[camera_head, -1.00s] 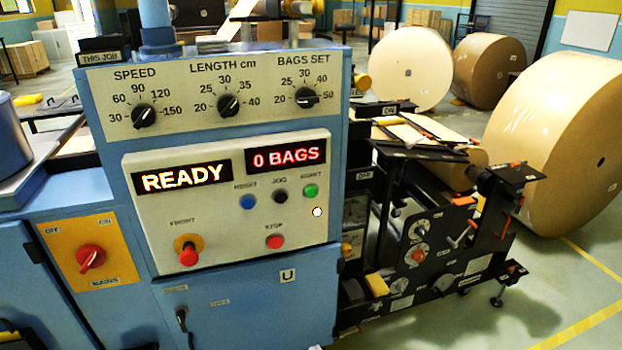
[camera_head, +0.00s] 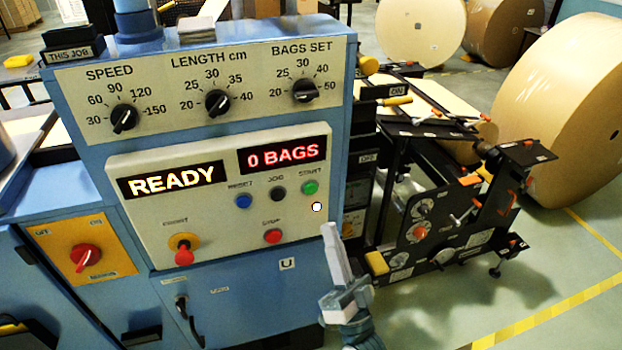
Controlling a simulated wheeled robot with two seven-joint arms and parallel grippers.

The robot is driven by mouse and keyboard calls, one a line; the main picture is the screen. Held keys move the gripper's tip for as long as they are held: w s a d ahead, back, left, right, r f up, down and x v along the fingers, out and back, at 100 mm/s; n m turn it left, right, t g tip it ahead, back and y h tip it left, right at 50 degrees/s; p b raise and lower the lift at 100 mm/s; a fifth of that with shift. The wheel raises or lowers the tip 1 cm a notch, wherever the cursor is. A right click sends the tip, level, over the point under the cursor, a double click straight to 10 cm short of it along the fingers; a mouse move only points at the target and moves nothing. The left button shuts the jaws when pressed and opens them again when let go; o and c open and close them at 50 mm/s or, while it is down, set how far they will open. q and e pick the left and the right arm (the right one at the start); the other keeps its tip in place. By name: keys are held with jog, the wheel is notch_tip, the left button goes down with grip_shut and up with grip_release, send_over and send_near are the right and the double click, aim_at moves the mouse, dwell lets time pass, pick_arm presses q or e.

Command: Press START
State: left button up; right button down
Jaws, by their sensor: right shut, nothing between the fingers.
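The green START button (camera_head: 310,187) sits at the right of the white control panel (camera_head: 140,222) on the blue machine. Beside it are a black JOG button (camera_head: 278,193) and a blue RESET button (camera_head: 243,201). The displays read READY (camera_head: 172,181) and 0 BAGS (camera_head: 284,155). My right gripper (camera_head: 328,228) is shut and empty. It points up, below and slightly right of the START button, apart from it in the picture. My left gripper is not in view.
A red STOP button (camera_head: 272,236) and a red FRONT mushroom button (camera_head: 184,254) are lower on the panel. A red mains switch (camera_head: 86,257) is at left. Dials line the top. A black roll stand (camera_head: 430,222) and a large paper roll (camera_head: 560,110) are at right.

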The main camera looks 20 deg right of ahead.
aim_at(311, 188)
jog(key=shift+s+r, duration=0.15)
jog(key=shift+r, duration=0.05)
dwell(0.3)
jog(key=w+b, duration=0.2)
jog(key=w, duration=0.7)
jog(key=shift+a, duration=0.15)
